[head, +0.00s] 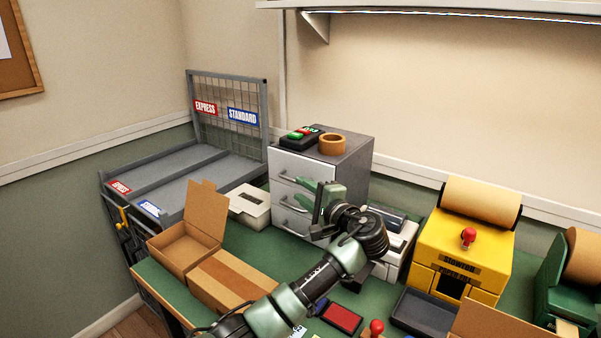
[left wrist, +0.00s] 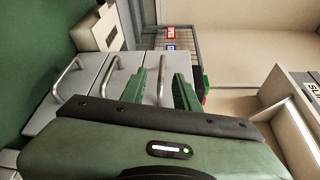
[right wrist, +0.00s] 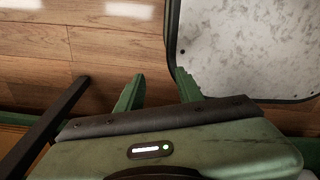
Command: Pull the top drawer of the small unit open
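The small unit (head: 350,158) is a grey cabinet with a stack of light drawers and metal bar handles. Its top drawer (head: 287,163) looks shut. My left gripper (head: 309,186) is in front of the drawer fronts at about the top handle's height. In the left wrist view the unit appears turned sideways, with the top drawer's handle (left wrist: 162,76) between the two green fingers of my open left gripper (left wrist: 161,76). Contact with the handle cannot be told. My right gripper (right wrist: 158,82) is open and empty, away from the unit, above a wooden floor.
A keypad (head: 300,136) and a tape roll (head: 332,144) sit on the unit. An open cardboard box (head: 180,247), a white box (head: 250,206) and a yellow machine (head: 462,250) stand nearby on the green table. A pale speckled panel (right wrist: 250,45) is beside my right gripper.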

